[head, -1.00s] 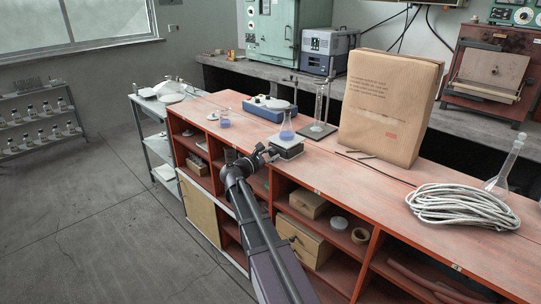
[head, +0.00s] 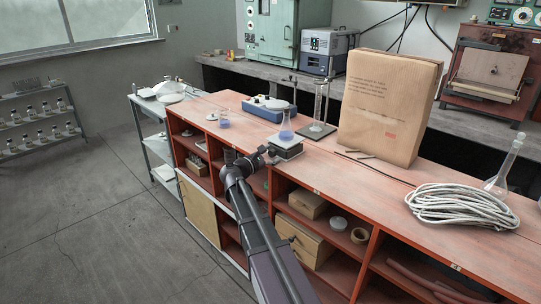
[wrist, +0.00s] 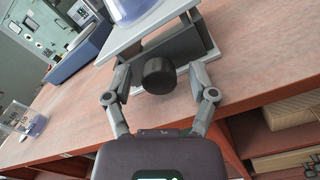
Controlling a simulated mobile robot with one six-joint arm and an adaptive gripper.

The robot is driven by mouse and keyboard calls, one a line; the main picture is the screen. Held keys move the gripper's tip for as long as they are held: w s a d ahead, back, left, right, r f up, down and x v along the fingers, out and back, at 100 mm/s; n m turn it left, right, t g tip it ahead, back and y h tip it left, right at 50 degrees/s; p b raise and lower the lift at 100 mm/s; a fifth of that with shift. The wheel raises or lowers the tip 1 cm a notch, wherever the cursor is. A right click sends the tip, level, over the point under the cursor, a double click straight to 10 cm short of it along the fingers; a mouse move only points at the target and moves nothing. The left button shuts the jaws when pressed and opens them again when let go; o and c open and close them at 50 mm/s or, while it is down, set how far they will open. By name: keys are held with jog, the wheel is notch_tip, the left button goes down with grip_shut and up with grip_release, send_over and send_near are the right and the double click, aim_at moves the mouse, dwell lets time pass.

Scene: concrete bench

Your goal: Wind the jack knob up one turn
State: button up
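The lab jack (head: 286,151) stands on the red bench top near its front edge, with a flask of blue liquid (head: 286,130) on its plate. In the wrist view, the jack's light top plate (wrist: 140,30) carries the flask base (wrist: 132,9). The dark round jack knob (wrist: 158,76) faces the wrist camera. My gripper (wrist: 162,80) is open, with one finger on each side of the knob and visible gaps on both sides. In the head view my gripper (head: 267,154) is at the jack's front left; the knob cannot be made out there.
A beaker of blue liquid (head: 223,119), a blue-grey instrument (head: 268,108) and a cylinder on a stand (head: 318,108) are near the jack. A large brown package (head: 390,105) and coiled cable (head: 462,205) lie to the right. Shelves (head: 310,225) are below the bench top.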

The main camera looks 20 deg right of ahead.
jog(key=shift+n, duration=0.3)
